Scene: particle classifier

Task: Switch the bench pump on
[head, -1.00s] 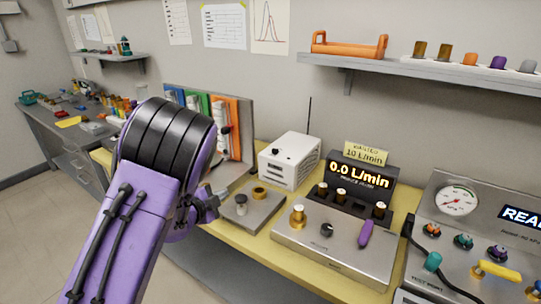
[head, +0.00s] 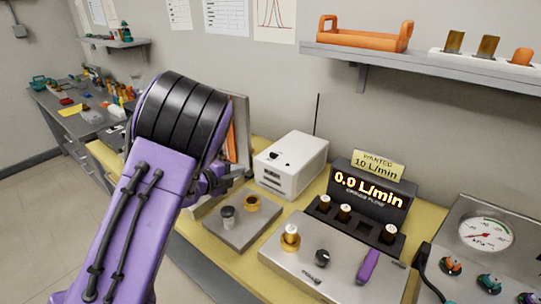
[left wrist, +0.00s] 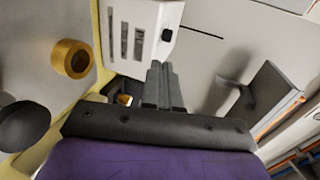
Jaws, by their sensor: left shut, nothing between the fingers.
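A white box (head: 292,163) with dark slots on its front and a small dark knob or switch (head: 274,156) on it stands on the bench by the wall; I take it for the bench pump, though no label is legible. It also shows in the left wrist view (left wrist: 137,32), with a black switch (left wrist: 167,35). My left gripper (head: 238,173) is shut and empty, just left of the box in the head view. In the left wrist view its fingertips (left wrist: 159,68) point toward the box, near the black switch; contact cannot be told. My right gripper is not in view.
A metal panel (head: 330,262) with a 0.0 L/min display (head: 368,188) and a purple lever (head: 368,266) stands to the right. Upright folders are behind my left arm. A shelf (head: 420,68) hangs above.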

